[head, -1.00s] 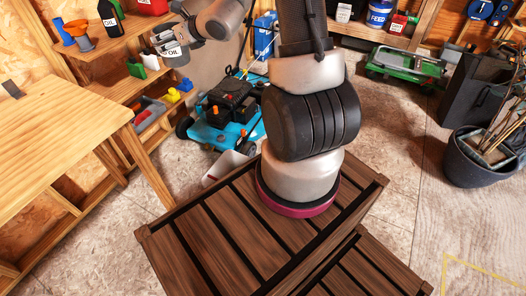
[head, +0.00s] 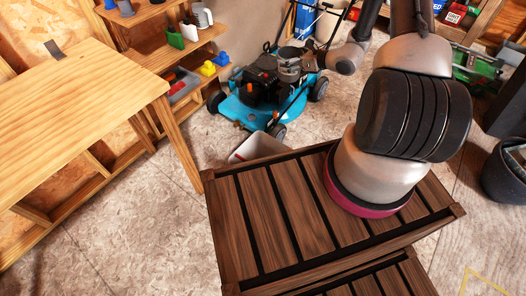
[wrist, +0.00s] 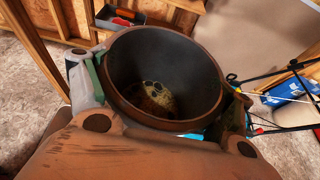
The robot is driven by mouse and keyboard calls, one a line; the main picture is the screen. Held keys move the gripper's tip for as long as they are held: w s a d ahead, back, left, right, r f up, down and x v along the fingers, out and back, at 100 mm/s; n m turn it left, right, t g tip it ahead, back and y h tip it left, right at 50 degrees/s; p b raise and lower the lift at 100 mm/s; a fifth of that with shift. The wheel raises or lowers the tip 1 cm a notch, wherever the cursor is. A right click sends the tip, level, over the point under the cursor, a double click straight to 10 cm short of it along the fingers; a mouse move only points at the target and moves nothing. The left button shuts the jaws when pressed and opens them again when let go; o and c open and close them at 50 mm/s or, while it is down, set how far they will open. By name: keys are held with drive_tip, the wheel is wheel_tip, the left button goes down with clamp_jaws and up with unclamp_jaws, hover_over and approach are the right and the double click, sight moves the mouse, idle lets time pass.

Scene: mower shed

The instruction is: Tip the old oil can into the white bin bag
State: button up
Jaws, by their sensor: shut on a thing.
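My gripper (wrist: 165,95) is shut on the old oil can (wrist: 195,50), a dark round open can with a brownish rim. It is held roughly upright, and some yellow-brown liquid with dark spots shows at its bottom. In the head view the can (head: 289,70) is a small grey cylinder at the end of my arm, in front of the blue mower. No white bin bag can be made out for certain. A white open container (head: 258,148) with something red inside stands on the floor, partly hidden behind my base.
The blue mower (head: 242,110) stands behind the can. A wooden bench (head: 80,100) is at left, with shelves (head: 172,55) holding jugs and coloured items beyond it. A dark pot (head: 505,175) stands at right. The floor at front left is clear.

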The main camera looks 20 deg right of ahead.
drive_tip(key=s+f+n+g+y, duration=0.1)
drive_tip(key=s+f, duration=0.3)
drive_tip(key=f, duration=0.6)
drive_tip(key=s+f+n+g+y, duration=0.15)
drive_tip(key=s+f, duration=0.25)
drive_tip(key=f, duration=0.6)
drive_tip(key=s+a+f+n+g+y, duration=0.1)
drive_tip(key=s+a+f+n, duration=0.1)
drive_tip(key=s+f, duration=1)
drive_tip(key=shift+s+a+f+g, duration=0.25)
drive_tip(key=shift+a+f+g, duration=0.1)
drive_tip(key=shift+a+f, duration=0.6)
drive_tip(key=shift+w, duration=0.15)
drive_tip(key=w+a+g+h, duration=0.1)
drive_tip(key=h, duration=0.1)
drive_tip(key=w+a+g+h, duration=0.1)
drive_tip(key=a+g+h, duration=0.1)
drive_tip(key=w+a+f+g+h, duration=0.1)
drive_tip(key=h, duration=0.1)
drive_tip(key=shift+w+a+f+g, duration=0.1)
drive_tip(key=shift+w+a+g, duration=0.2)
drive_tip(key=shift+g, duration=0.1)
drive_tip(key=shift+w+a+f+m+g+h+p, duration=0.2)
drive_tip(key=shift+m+g+h+p, duration=0.1)
drive_tip(key=shift+h+p, duration=0.15)
